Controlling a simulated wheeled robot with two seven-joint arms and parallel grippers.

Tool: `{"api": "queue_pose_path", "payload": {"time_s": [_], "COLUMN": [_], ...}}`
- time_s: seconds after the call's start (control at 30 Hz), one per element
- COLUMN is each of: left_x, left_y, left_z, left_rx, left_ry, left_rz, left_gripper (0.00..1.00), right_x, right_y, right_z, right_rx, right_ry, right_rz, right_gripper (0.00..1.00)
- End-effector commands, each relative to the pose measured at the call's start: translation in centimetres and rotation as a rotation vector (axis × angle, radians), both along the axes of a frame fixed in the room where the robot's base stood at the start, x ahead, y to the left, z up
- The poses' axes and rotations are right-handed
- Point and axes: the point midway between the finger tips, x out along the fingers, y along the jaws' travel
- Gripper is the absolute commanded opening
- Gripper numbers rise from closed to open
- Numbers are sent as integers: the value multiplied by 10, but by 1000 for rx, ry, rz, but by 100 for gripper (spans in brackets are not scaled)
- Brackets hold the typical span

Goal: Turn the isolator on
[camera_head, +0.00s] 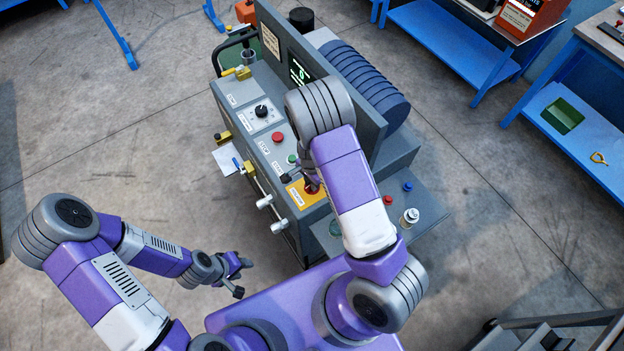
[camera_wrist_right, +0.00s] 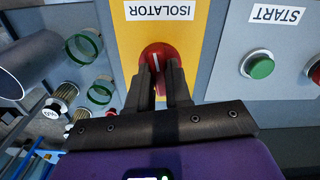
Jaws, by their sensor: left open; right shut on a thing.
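The isolator is a red rotary knob (camera_wrist_right: 158,55) on a yellow plate (camera_wrist_right: 205,45) labelled ISOLATOR in the right wrist view. A white line on the knob runs roughly along the plate's length. In the head view the yellow plate (camera_head: 303,197) sits at the near end of the grey machine's panel. My right gripper (camera_wrist_right: 165,75) is shut on the knob, one finger at each side; the fingertips hide part of it. In the head view my right arm covers part of this area. My left gripper (camera_head: 240,277) is open and empty, over the floor left of the machine's near end.
A green START button (camera_wrist_right: 260,66) is beside the yellow plate, with a red button (camera_head: 278,137) further along the panel. A grey side shelf (camera_head: 425,225) holds small jars. Open floor lies left of the machine.

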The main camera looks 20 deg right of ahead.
Motion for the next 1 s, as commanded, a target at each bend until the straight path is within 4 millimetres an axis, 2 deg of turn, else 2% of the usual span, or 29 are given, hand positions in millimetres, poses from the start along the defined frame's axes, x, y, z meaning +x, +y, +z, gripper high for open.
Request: {"api": "queue_pose_path", "payload": {"time_s": [0.4,0.93,0.97,1.0], "left_x": [0,0,0,0], "left_y": [0,0,0,0], "left_z": [8,8,8,8], "left_rx": [0,0,0,0], "left_ry": [0,0,0,0], "left_rz": [0,0,0,0], "left_gripper": [43,43,43,43], "right_x": [0,0,0,0], "right_y": [0,0,0,0], "right_z": [0,0,0,0], "right_rx": [-1,0,0,0], "right_ry": [0,-1,-1,-1], "right_rz": [-175,-199,-199,-199], "right_gripper": [0,0,22,28]}}
